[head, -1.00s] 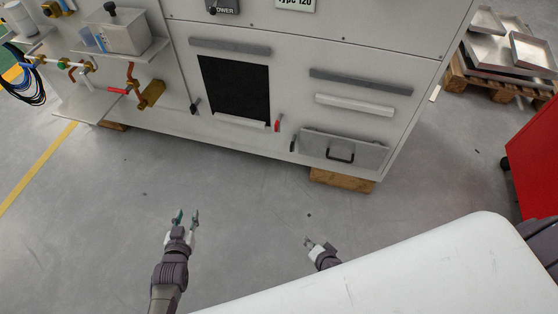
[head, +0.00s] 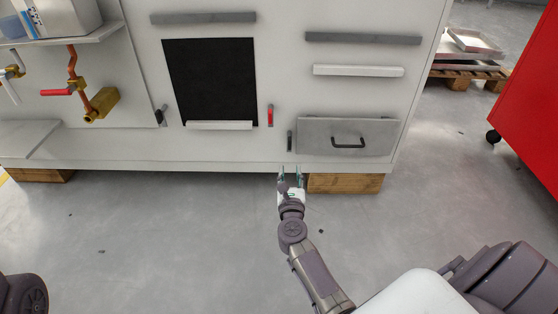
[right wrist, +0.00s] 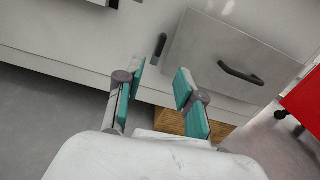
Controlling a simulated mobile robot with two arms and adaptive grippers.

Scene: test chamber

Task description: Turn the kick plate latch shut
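The kick plate (head: 318,147) is a grey panel with a black bar handle, low on the right of the white cabinet; it also shows in the right wrist view (right wrist: 205,60). A small dark latch (head: 290,140) stands roughly upright just beside the plate's left edge. It also shows in the right wrist view (right wrist: 161,45), apart from my fingers. My right gripper (head: 290,172) is open and empty, just below the latch in the head view. In the right wrist view its teal-padded fingers (right wrist: 160,76) are spread wide below the latch. My left gripper is out of view.
A red lever (head: 270,115) and a black lever (head: 163,115) flank the dark window (head: 212,80). A wooden block (head: 345,184) supports the cabinet near my right gripper. A red cabinet (head: 525,120) stands at the right. The floor in front is mostly clear.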

